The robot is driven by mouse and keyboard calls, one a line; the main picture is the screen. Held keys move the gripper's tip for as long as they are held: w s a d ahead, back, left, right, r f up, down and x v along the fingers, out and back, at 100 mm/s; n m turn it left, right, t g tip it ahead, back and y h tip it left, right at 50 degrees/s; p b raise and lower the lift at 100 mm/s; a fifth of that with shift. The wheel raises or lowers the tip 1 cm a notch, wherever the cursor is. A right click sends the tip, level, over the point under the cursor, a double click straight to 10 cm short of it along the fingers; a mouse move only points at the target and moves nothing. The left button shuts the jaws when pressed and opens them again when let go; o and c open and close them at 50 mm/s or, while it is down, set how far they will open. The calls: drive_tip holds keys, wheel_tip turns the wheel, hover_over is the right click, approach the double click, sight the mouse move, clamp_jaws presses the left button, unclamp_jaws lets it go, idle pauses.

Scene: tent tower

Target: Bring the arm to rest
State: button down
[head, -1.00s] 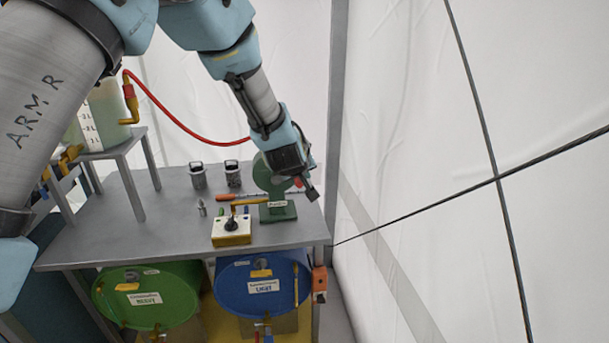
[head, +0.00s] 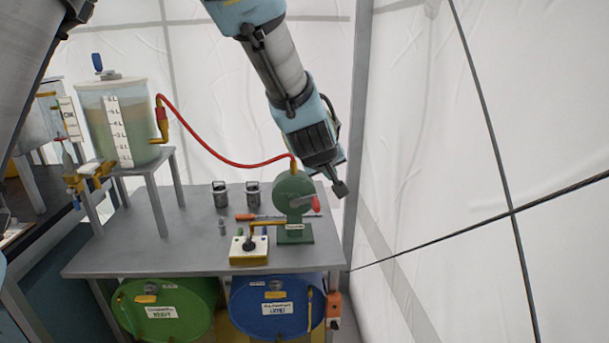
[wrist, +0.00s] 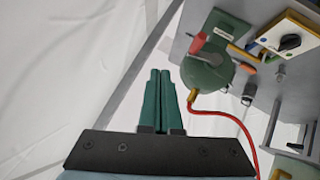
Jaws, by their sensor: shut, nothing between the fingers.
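My gripper (head: 341,189) is at the lower end of my arm, in the air at the right end of the grey bench (head: 150,228), close to the tent wall. In the wrist view its two green fingers (wrist: 159,80) lie side by side, shut and empty. The green pump (head: 294,193) with a red handle stands on the bench to the left of my gripper. In the wrist view the pump (wrist: 207,68) is just right of the fingers, apart from them.
A red hose (head: 205,146) runs from the pump to a graduated tank (head: 125,125) on a stand. A switch box (head: 249,250) and two dark canisters are on the bench. Green (head: 165,305) and blue (head: 278,305) drums lie below. The white tent wall (head: 450,120) bounds the right.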

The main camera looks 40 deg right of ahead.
drive_tip(key=shift+a, duration=0.1)
drive_tip(key=w+a+f+n+y, duration=0.1)
drive_tip(key=w+a+y, duration=0.1)
drive_tip(key=w+a, duration=0.5)
drive_tip(key=w+a+f+y, duration=0.1)
drive_tip(key=w+a, duration=0.3)
drive_tip(key=a, duration=0.7)
drive_tip(key=w+a+n+y, duration=0.1)
drive_tip(key=w+a+y, duration=0.1)
drive_tip(key=w+a, duration=0.5)
drive_tip(key=s+a+f+n+g+y, duration=0.1)
drive_tip(key=s+a, duration=0.1)
drive_tip(key=a, duration=0.8)
drive_tip(key=s+a+f+g+y, duration=0.1)
drive_tip(key=s+a, duration=0.2)
drive_tip(key=a, duration=0.8)
drive_tip(key=s+a+f+n+g+y, duration=0.1)
drive_tip(key=s+a, duration=0.2)
drive_tip(key=a, duration=0.8)
drive_tip(key=shift+s+n+y, duration=0.25)
drive_tip(key=shift+n+y, duration=0.05)
drive_tip(key=c, duration=1.5)
unclamp_jaws()
